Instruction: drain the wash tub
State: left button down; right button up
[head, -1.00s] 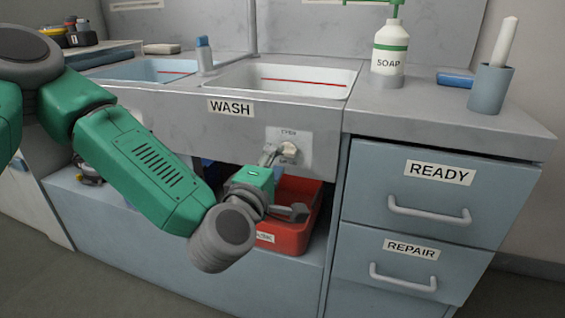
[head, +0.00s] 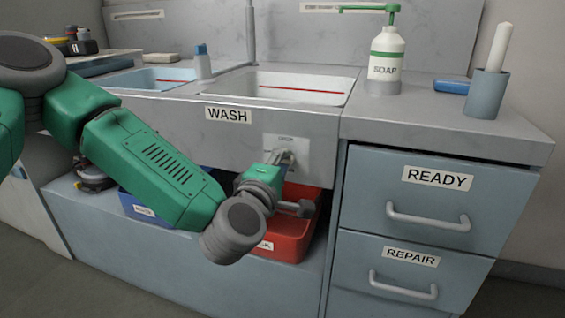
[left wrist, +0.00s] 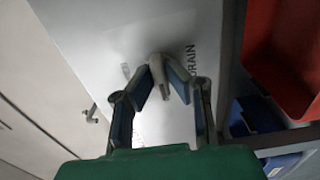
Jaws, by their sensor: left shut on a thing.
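The wash tub (head: 262,84) is a pale basin with a red line inside, set in the grey counter above the WASH label (head: 228,115). I cannot tell how much water is in it. A small plate (head: 299,143) on the front panel carries the drain valve; in the left wrist view the word DRAIN (left wrist: 191,60) shows beside the pale valve handle (left wrist: 157,70). My left gripper (head: 281,160) is at the valve, its two fingers shut on the handle. In the left wrist view the gripper (left wrist: 168,80) has a finger on each side of it. My right gripper is out of view.
A red bin (head: 293,246) and a blue bin (head: 138,210) stand on the shelf below. READY (head: 437,177) and REPAIR (head: 411,257) drawers are at right. A soap bottle (head: 386,55), a blue block (head: 451,87) and a grey cup (head: 486,95) stand on the counter.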

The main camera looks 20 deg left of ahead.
pick_arm(q)
jog(key=shift+a+f, duration=0.1)
jog(key=shift+a+m+p, duration=0.1)
jog(key=shift+m+p, duration=5.25)
jog(key=shift+m, duration=1.05)
jog(key=c, duration=1.6)
grip_release()
